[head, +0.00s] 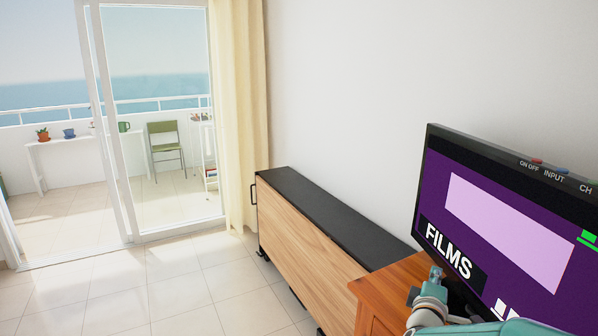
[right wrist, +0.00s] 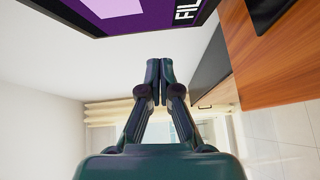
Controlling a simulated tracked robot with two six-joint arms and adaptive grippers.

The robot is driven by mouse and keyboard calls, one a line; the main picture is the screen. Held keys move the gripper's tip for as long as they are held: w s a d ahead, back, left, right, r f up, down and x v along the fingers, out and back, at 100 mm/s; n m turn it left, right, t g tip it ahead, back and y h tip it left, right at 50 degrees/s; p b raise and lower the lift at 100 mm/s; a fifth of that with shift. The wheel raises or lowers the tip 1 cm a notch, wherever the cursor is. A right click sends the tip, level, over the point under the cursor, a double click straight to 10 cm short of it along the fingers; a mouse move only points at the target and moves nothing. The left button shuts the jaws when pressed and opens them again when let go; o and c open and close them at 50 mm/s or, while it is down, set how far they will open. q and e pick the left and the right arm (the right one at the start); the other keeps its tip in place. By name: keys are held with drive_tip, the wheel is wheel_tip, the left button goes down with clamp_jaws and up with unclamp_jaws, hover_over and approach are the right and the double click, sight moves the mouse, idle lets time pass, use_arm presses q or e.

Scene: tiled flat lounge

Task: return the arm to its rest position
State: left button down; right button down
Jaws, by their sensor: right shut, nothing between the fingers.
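My right gripper (right wrist: 159,72) shows in the right wrist view with its two dark fingers together and nothing between them. In the head view, part of my right arm (head: 430,308), teal and white, is at the bottom right, in front of the TV and the wooden cabinet. The TV (head: 505,235) has a purple screen with the word FILMS, and its lower part is partly hidden by my arm. In the right wrist view the TV (right wrist: 130,10) appears at the top, apart from the fingertips in the picture. My left gripper is not in view.
An orange-brown wooden cabinet (head: 398,283) stands under the TV. A long sideboard (head: 305,250) with a black top runs along the white wall. The tiled floor (head: 170,290) at left is clear. A glass door (head: 160,120) leads to a balcony with a green chair (head: 165,145).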

drive_tip(key=s+a+f+m+g+y, duration=0.2)
drive_tip(key=s+a+f+y, duration=0.1)
drive_tip(key=f, duration=0.5)
drive_tip(key=s+a+f+m+g+y, duration=0.1)
drive_tip(key=s+a+f+y, duration=0.2)
drive_tip(key=f, duration=0.5)
drive_tip(key=s+a+f+m+g+y, duration=0.2)
drive_tip(key=s+a+f, duration=0.15)
drive_tip(key=f, duration=0.55)
drive_tip(key=s+a+f+m+g+y, duration=0.1)
drive_tip(key=s+a+f+m+g, duration=0.2)
drive_tip(key=s, duration=0.6)
drive_tip(key=s+a+f+m+g+y, duration=0.2)
drive_tip(key=s+f, duration=0.3)
drive_tip(key=s, duration=0.4)
drive_tip(key=s+a+f+m+g+y, duration=0.1)
drive_tip(key=s+a+f+m+g, duration=0.2)
drive_tip(key=s, duration=0.6)
drive_tip(key=shift+s+a+f+m+g+y, duration=0.3)
drive_tip(key=shift+a+f+m+g, duration=0.1)
drive_tip(key=shift+a+f+g, duration=0.4)
drive_tip(key=shift+w+a+r, duration=0.1)
drive_tip(key=shift+a, duration=0.05)
